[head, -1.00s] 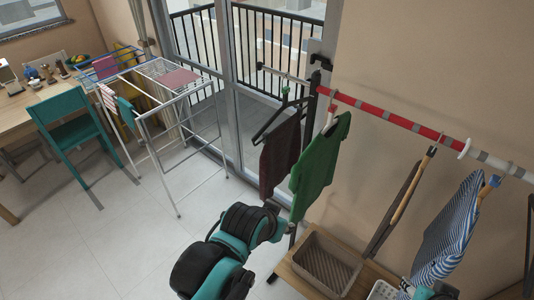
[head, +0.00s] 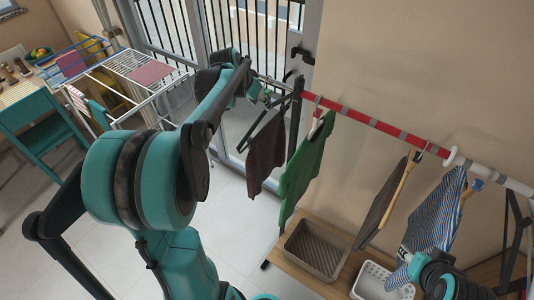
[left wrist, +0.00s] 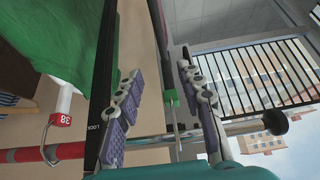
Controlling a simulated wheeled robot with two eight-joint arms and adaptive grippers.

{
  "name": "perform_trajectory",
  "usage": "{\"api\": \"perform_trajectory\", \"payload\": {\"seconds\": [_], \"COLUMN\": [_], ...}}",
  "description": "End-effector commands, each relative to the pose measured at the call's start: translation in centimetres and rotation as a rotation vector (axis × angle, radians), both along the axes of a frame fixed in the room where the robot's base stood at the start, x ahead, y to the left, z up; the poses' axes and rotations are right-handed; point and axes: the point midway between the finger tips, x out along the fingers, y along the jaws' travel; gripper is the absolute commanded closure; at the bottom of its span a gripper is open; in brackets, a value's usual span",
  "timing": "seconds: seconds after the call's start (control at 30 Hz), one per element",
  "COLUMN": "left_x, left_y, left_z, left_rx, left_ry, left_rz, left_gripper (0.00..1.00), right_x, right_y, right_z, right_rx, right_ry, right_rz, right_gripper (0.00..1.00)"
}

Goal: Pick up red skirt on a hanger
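The dark maroon-red skirt (head: 266,154) hangs from a black hanger (head: 259,117) at the left end of the clothes rail, beside a green garment (head: 303,165). My left gripper (head: 266,96) is up at the hanger's top, by the rail end. In the left wrist view my left gripper (left wrist: 160,74) is open, its two fingers apart on either side of a small green piece (left wrist: 171,97) and a thin metal hook. I see no firm contact. The skirt cannot be made out in that view. My right arm is at the lower right; its fingers are not clear.
The red and white rail (head: 375,124) runs right, with a dark garment (head: 382,203) and a striped garment (head: 437,211). A brown basket (head: 317,248) and white basket (head: 376,283) sit below. A black post (head: 296,115) stands close to the hanger. A drying rack (head: 150,72) is left.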

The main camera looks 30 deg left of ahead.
Motion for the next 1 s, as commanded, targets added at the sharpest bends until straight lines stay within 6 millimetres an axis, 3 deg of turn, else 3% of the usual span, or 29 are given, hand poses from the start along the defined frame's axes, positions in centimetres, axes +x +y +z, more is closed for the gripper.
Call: {"api": "perform_trajectory", "payload": {"seconds": [0.13, 0.6, 0.9, 0.93, 1.0], "left_x": [1.1, 4.6, 5.0, 5.0, 5.0], "left_y": [1.0, 0.6, 0.6, 0.6, 0.6], "left_z": [-1.0, -6.2, -6.7, -6.7, -6.7], "left_rx": [-0.001, -0.001, -0.001, -0.001, -0.001], "left_ry": [-0.002, -0.002, -0.002, -0.002, -0.002], "left_rz": [-0.004, -0.005, -0.004, -0.004, -0.004], "left_gripper": [0.62, 0.62, 0.62, 0.65, 0.83], "right_x": [0.0, 0.0, 0.0, 0.0, 0.0], "right_y": [0.0, 0.0, 0.0, 0.0, 0.0], "right_z": [-0.1, -1.0, -1.0, -1.0, -1.0], "right_rx": [0.000, 0.000, 0.000, 0.000, 0.000], "right_ry": [0.000, 0.000, 0.000, 0.000, 0.000], "right_rz": [0.000, 0.000, 0.000, 0.000, 0.000], "right_gripper": [0.60, 0.60, 0.60, 0.60, 0.60]}}
